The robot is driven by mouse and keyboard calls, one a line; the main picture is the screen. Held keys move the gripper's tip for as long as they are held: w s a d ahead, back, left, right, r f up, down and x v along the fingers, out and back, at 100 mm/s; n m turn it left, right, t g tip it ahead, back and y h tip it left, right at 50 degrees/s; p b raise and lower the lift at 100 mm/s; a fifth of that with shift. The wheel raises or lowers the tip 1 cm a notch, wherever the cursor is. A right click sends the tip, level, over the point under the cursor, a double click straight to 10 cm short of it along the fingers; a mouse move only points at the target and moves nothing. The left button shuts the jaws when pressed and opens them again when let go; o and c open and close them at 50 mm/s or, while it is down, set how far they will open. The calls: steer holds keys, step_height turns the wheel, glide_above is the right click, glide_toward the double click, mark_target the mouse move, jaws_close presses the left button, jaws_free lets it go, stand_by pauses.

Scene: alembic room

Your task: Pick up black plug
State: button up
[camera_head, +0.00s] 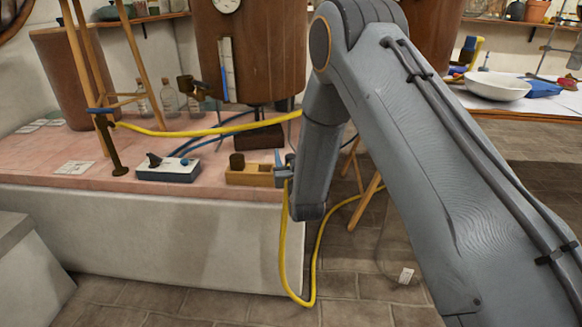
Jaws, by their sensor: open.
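A dark, brownish-black round plug (237,161) stands upright at the left end of a small wooden block or tray (250,178). It is the thing that best matches the black plug. The block sits near the front right edge of the pink-topped bench. My gripper (280,170) is at the right end of the block, open, to the right of the plug and apart from it. The fingers are small in this view, and my arm's forearm partly hides the gripper. I cannot tell whether a finger touches the block.
A white-topped control box (168,169) with a black lever stands left of the block. A yellow hose (210,130) crosses behind and loops down past the bench edge near my gripper. A large brown vessel (250,60) stands behind. Wooden stand legs and glass bottles (168,99) are further left.

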steer(key=c, duration=1.2)
step_height(320, 180, up, 10)
steer(key=shift+p, duration=0.65)
